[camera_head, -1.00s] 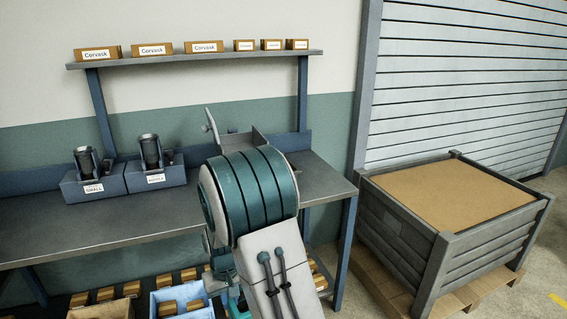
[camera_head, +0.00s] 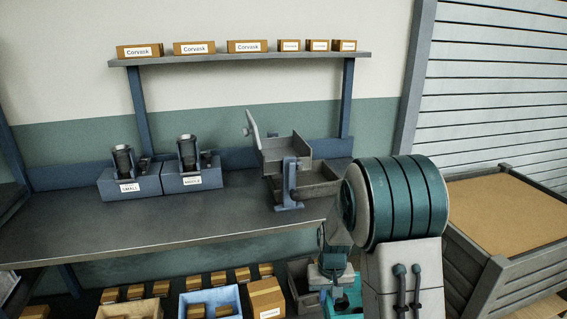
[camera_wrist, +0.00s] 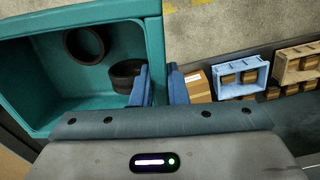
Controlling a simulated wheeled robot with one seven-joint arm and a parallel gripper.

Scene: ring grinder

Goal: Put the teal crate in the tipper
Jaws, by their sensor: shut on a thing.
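The teal crate (camera_wrist: 100,18) fills the left of the wrist view, with a dark ring (camera_wrist: 84,45) and another dark ring or short stack (camera_wrist: 126,76) inside. My gripper (camera_wrist: 163,80) is shut on the crate's side wall, one blue finger inside and one outside. In the head view a small part of the teal crate (camera_head: 347,301) shows below my gripper (camera_head: 333,284), low in front of the bench; my arm hides the rest. The tipper (camera_head: 287,160), a grey tilted tray on a blue stand, stands on the bench to the upper left of my gripper.
Two blue fixtures stand on the bench (camera_head: 150,230), one labelled SMALL (camera_head: 128,188). Under it are a blue bin (camera_head: 210,298), cartons (camera_head: 266,297) and a grey bin (camera_head: 300,272). A large grey crate (camera_head: 500,280) stands right. The bench front is clear.

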